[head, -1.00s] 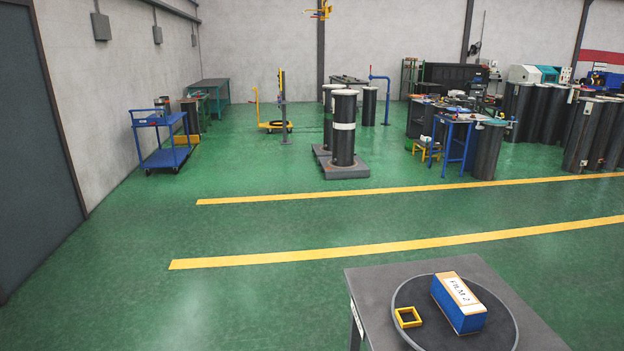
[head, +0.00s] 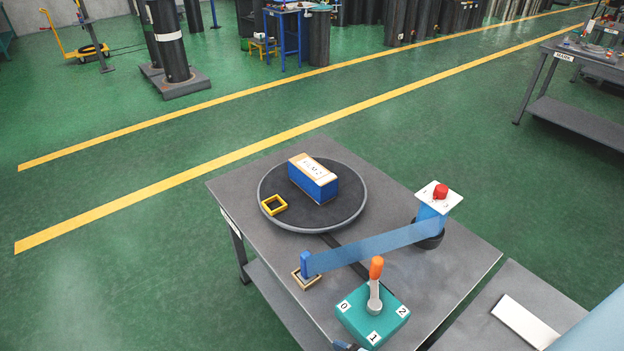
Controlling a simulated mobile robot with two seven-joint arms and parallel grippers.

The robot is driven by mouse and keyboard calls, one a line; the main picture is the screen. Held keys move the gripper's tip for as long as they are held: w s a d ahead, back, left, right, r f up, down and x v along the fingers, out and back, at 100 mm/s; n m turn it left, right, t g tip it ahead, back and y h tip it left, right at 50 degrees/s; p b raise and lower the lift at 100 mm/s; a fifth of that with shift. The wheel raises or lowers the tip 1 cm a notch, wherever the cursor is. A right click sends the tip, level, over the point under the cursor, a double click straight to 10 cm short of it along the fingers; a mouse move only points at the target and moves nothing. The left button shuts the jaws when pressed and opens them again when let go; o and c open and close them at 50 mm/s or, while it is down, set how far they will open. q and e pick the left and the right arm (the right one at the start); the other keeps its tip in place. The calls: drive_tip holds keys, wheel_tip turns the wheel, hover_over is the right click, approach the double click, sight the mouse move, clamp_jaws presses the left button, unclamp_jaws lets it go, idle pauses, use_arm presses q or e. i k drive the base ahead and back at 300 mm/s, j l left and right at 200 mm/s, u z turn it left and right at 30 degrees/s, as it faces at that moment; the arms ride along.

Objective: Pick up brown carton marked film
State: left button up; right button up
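A box (head: 314,179) with blue sides and a brown top stands on a round dark turntable (head: 356,216) on the grey table (head: 460,257). A white label on its top carries handwritten lettering that looks like "FILM 2", small at this size. A small yellow square frame (head: 274,205) lies beside the box, to its left and apart from it. No all-brown carton shows. Neither of my grippers can be made out in the head view.
A translucent blue band (head: 375,245) spans from a small blue post (head: 306,264) to a stand with a red button (head: 440,191). A teal box with an orange-tipped lever (head: 376,268) stands at the table's front. Another grey table (head: 578,122) is at right. Green floor is open behind.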

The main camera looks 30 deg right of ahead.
sight(318, 174)
drive_tip(key=j+z, duration=0.1)
drive_tip(key=z, duration=4.15)
drive_tip(key=u, duration=3.3)
drive_tip(key=i+j, duration=0.1)
drive_tip(key=i+j+z, duration=0.1)
drive_tip(key=j, duration=0.2)
